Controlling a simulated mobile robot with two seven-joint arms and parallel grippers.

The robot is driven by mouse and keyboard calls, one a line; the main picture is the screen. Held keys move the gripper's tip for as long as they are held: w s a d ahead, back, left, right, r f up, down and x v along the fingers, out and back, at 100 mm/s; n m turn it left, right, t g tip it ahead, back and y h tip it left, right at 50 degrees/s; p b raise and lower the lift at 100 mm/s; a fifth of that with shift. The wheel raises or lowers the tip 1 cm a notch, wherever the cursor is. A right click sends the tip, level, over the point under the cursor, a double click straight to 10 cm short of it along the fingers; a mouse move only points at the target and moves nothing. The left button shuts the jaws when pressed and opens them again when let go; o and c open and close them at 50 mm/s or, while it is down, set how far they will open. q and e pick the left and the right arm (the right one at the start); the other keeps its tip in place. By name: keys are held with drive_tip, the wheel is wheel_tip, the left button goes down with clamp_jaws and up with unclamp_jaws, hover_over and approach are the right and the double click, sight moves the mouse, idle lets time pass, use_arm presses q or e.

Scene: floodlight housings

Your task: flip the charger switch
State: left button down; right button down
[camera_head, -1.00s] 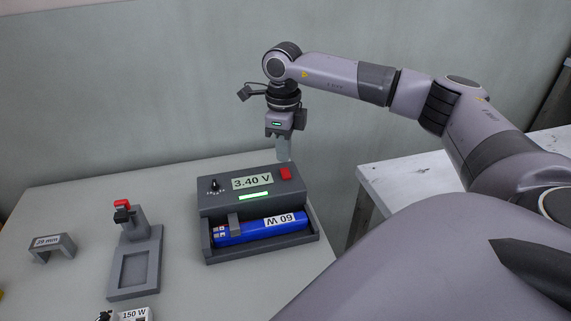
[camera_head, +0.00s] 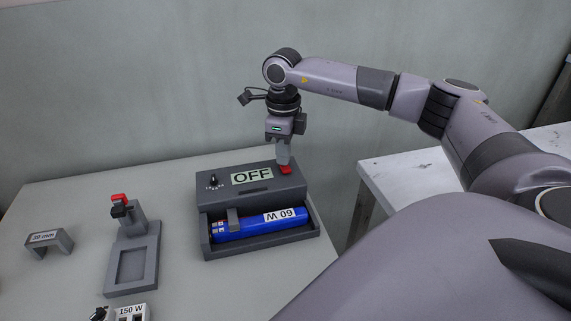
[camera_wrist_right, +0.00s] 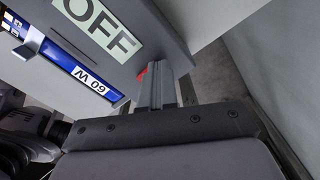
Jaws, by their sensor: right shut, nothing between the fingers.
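The charger (camera_head: 218,199) is a dark grey box on the table, and its display (camera_head: 251,176) reads OFF. Its red switch (camera_head: 286,170) is at the right of the top panel. My right gripper (camera_head: 284,163) is shut and empty, with its fingertips down at the switch, seemingly touching it. In the right wrist view the shut fingers (camera_wrist_right: 160,88) cover most of the switch (camera_wrist_right: 141,75). A blue battery (camera_head: 245,225) marked 60 W lies in the charger's front bay. My left gripper is not in view.
A grey fixture with a red-topped clamp (camera_head: 133,258) stands left of the charger. A small grey bridge-shaped gauge (camera_head: 49,243) is at far left, and a 150 W block (camera_head: 131,312) is at the front edge. A wall is behind; a white table (camera_head: 400,180) is right.

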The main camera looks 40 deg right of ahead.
drive_tip(key=shift+r, duration=0.1)
wheel_tip(320, 180, up, 7)
drive_tip(key=p, duration=0.6)
drive_tip(key=shift+f, duration=0.2)
